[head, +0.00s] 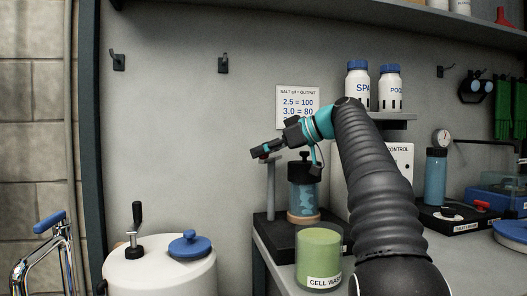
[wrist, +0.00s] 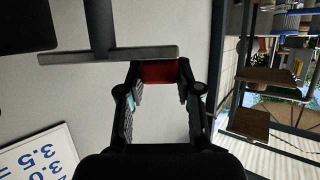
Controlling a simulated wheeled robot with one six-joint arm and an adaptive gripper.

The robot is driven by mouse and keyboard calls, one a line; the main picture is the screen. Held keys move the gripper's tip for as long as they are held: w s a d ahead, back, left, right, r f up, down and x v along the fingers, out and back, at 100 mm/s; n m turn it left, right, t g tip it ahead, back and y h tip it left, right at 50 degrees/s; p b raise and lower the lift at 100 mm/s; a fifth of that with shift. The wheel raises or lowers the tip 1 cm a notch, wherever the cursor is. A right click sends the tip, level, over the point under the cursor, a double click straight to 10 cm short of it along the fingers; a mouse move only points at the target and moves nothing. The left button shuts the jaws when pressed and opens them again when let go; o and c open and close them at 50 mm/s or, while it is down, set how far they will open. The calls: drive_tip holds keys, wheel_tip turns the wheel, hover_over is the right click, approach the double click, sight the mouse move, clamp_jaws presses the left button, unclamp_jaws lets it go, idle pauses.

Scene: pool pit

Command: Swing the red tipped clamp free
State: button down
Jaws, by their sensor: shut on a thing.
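The clamp's grey post (head: 271,190) stands on a dark base at the left of the bench, with a short bar across its top. In the wrist view the grey bar (wrist: 85,57) runs across the upper part, and the red tip (wrist: 159,73) is between my fingers. My gripper (head: 265,152) is at the post's top, shut on the red tip; it also shows in the wrist view (wrist: 160,80). The cell (head: 303,198), a clear cylinder with blue inside and a black knobbed lid, stands just right of the post. My gripper hides part of the bar in the head view.
A green "CELL WASH" jar (head: 318,258) stands in front of the cell. A white tank (head: 160,272) with a blue knob is lower left. A salt sign (head: 298,105) hangs behind my arm. Two white bottles (head: 358,88) stand on a small shelf.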

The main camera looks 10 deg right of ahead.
drive_tip(key=c, duration=0.8)
unclamp_jaws()
drive_tip(key=shift+o, duration=0.2)
drive_tip(key=v, duration=1.2)
drive_tip(key=shift+c, duration=0.2)
